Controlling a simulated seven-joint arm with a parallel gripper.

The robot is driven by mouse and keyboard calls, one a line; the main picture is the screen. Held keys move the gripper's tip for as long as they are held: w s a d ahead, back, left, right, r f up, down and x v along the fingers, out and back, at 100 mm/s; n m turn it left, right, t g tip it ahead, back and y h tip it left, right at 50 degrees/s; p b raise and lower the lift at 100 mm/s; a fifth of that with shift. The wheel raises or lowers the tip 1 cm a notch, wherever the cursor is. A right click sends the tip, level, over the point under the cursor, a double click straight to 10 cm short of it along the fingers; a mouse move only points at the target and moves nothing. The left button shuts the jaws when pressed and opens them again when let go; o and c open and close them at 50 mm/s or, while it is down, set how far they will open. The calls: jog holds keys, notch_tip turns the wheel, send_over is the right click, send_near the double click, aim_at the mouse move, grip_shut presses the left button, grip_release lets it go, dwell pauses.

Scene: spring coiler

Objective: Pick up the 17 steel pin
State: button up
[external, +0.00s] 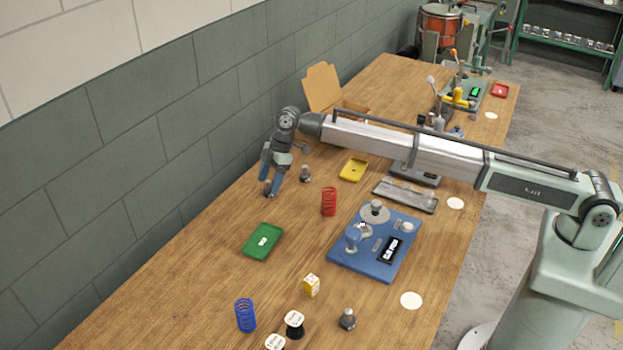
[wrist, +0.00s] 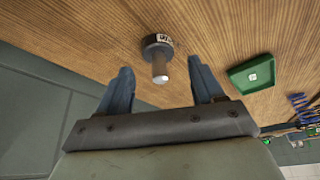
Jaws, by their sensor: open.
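A steel pin with a dark round base and a small white label (wrist: 158,58) stands on the wood table in the wrist view. The label is too small to read surely. It also shows in the external view (external: 305,174), just right of my gripper (external: 271,186). In the wrist view my gripper (wrist: 159,76) is open and empty, with its two blue fingers apart. The pin appears in the gap between the fingertips, beyond them and not touched. A second, similar steel pin (external: 347,319) stands near the front of the table; its number cannot be read.
A red spring (external: 329,202), a yellow tray (external: 353,169) and a green tray (external: 262,242) lie near the pin. A blue coiler plate (external: 350,263) stands to the right. An open cardboard box (external: 322,88) is behind. The grey wall (external: 150,140) runs close along the left.

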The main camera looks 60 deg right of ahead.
aim_at(268, 181)
jog(key=shift+x, duration=1.5)
jog(key=shift+c, duration=0.4)
jog(key=c, duration=1.1)
jog(key=shift+r, duration=0.1)
jog(key=shift+c, duration=0.2)
jog(key=shift+r, duration=0.1)
